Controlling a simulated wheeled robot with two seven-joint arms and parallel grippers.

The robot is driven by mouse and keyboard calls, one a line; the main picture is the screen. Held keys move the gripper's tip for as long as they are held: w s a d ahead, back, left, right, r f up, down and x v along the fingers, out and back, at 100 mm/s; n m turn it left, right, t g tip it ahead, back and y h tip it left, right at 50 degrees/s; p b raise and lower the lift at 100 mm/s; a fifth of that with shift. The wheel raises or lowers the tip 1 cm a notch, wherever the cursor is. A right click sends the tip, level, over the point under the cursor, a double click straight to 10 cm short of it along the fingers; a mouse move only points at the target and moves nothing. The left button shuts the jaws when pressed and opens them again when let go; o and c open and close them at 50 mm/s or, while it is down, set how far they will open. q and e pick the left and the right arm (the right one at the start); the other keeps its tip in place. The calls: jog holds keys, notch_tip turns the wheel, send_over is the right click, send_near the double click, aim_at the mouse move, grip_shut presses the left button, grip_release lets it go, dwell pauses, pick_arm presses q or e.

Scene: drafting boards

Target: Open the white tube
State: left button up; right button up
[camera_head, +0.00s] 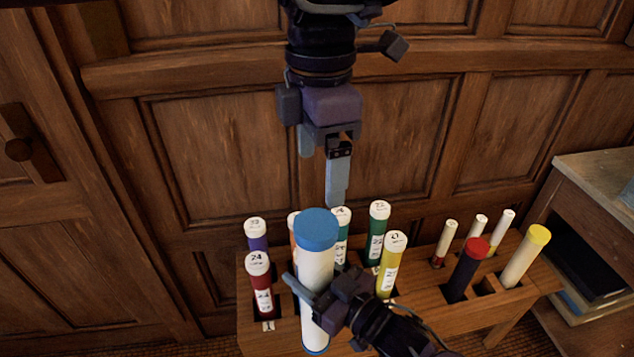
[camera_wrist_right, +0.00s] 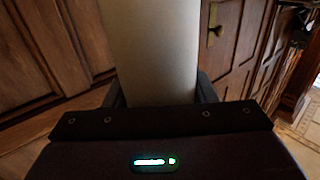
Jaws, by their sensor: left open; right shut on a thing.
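The white tube (camera_head: 314,270) is large, with a blue cap (camera_head: 317,225) on its upper end and a blue edge at its lower end. It stands nearly upright in front of the rack, cap on. My right gripper (camera_head: 318,291) is shut around its middle. The pale tube body also fills the middle of the right wrist view (camera_wrist_right: 152,50), between the fingers. My left gripper (camera_head: 334,178) is open and empty, pointing down above and behind the blue cap, apart from it. Its fingers partly overlap in this view.
A wooden rack (camera_head: 420,300) holds several smaller labelled tubes close around and behind the white tube. A red-capped tube (camera_head: 467,268) and a yellow-capped tube (camera_head: 524,257) stand at its right. Wood panelling (camera_head: 215,150) is behind; a side cabinet (camera_head: 590,180) stands at right.

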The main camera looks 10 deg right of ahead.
aim_at(319, 224)
pick_arm(q)
notch_tip(319, 224, down, 10)
jog(key=shift+f, duration=0.1)
jog(key=shift+c, duration=0.5)
jog(key=c, duration=1.1)
jog(key=shift+r, duration=0.2)
jog(key=shift+r, duration=0.95)
jog(key=shift+r, duration=2)
